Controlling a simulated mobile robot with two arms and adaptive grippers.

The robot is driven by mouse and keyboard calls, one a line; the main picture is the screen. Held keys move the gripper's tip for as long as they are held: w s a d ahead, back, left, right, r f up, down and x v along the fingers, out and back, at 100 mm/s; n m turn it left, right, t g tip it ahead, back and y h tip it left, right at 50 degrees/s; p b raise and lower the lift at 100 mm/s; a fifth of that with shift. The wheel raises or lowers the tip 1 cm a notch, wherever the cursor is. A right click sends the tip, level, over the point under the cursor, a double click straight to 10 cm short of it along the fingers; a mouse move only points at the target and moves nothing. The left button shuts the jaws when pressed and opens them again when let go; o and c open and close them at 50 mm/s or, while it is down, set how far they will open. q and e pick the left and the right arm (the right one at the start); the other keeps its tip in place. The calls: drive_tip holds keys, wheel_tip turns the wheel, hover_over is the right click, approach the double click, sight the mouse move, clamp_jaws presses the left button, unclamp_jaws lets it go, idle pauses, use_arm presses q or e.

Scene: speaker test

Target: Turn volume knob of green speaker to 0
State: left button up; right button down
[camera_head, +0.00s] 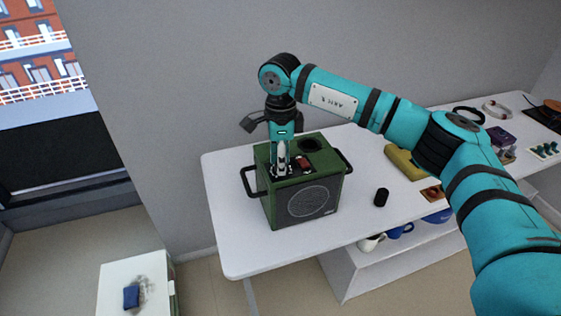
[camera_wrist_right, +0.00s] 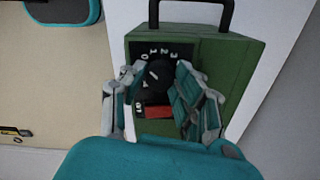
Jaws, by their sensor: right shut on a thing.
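The green speaker (camera_head: 306,196) stands on the white table, with a round grille in front and a black handle on each side. My right gripper (camera_head: 281,168) points down onto its top panel. In the right wrist view its fingers sit on both sides of the black volume knob (camera_wrist_right: 157,80) and are shut on it. The knob has a white mark, and white digits ring its far side; the exact setting is hard to read. A red switch (camera_wrist_right: 158,111) lies beside the knob. The fingers hide part of the panel. My left gripper is not in view.
A small black cylinder (camera_head: 381,197) stands on the table (camera_head: 236,245) right of the speaker. A yellow object (camera_head: 404,163) lies behind it. Mugs (camera_head: 371,242) stand on a lower shelf. The table's left end is clear.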

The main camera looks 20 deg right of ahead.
drive_tip(key=shift+r, duration=0.1)
idle(0.4)
drive_tip(key=c, duration=1)
unclamp_jaws()
wheel_tip(320, 180, up, 12)
drive_tip(key=shift+f, duration=0.1)
